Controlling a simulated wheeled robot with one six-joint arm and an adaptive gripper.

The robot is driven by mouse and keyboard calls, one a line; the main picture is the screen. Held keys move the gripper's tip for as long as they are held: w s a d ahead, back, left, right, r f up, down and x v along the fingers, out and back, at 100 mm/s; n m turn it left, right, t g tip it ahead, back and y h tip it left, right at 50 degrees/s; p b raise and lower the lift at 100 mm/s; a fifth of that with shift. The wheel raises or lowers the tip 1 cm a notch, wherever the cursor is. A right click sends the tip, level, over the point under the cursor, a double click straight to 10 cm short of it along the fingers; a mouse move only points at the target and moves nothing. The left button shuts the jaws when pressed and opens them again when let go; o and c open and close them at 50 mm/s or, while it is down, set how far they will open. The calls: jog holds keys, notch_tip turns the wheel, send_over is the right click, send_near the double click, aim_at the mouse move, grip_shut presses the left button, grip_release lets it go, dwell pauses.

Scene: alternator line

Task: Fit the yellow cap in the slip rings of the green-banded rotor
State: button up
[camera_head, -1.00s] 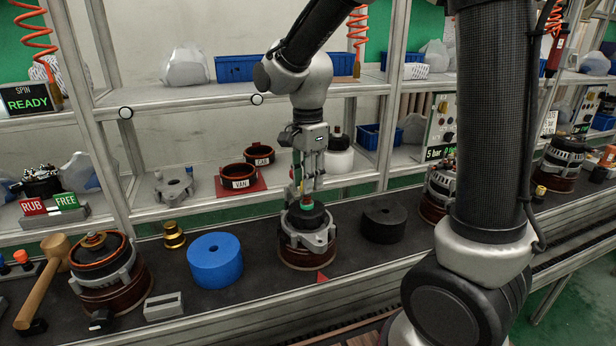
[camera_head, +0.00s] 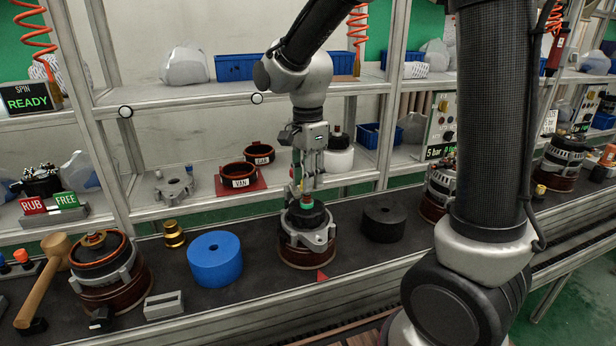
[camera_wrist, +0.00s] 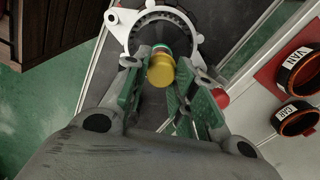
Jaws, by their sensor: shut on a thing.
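The yellow cap (camera_wrist: 160,73) is between my gripper's fingertips (camera_wrist: 162,60) in the wrist view, and my gripper is shut on it. The slip rings are mostly hidden by the cap and fingers. I cannot tell whether the cap is seated or only touching.
A blue cylinder (camera_head: 215,259) stands left of the housing and a black one (camera_head: 383,223) right. A brass piece (camera_head: 174,235), a mallet (camera_head: 45,280) and another housing (camera_head: 108,270) are farther left.

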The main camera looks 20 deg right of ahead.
jog(key=shift+f, duration=1.55)
jog(key=o, duration=0.7)
jog(key=shift+o, duration=0.2)
notch_tip(320, 180, up, 12)
jog(key=shift+r, duration=0.1)
